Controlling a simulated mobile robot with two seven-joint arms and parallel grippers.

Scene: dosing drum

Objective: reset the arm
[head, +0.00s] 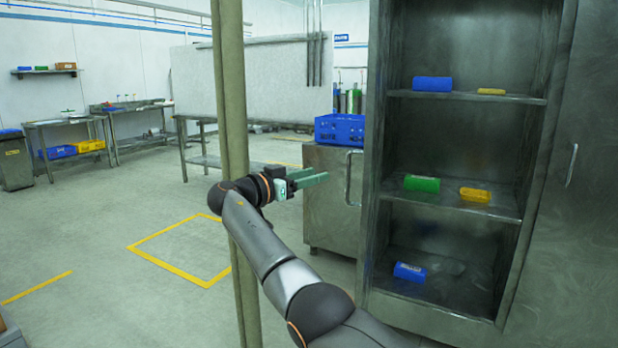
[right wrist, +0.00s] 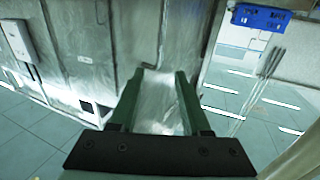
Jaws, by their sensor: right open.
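My right arm reaches in from the bottom of the head view, and its right gripper (head: 318,178) is held out in front of the low steel cabinet. The green fingers stand apart with nothing between them. In the right wrist view the open fingers (right wrist: 158,98) point toward a steel surface, and the gap between them is empty. My left gripper does not show in either view.
An open steel shelf unit (head: 382,215) on the right holds several blue, green and yellow items. A blue crate (head: 338,129) sits on the low cabinet (head: 328,215). A vertical post (head: 232,100) stands close by the arm. Open floor lies left.

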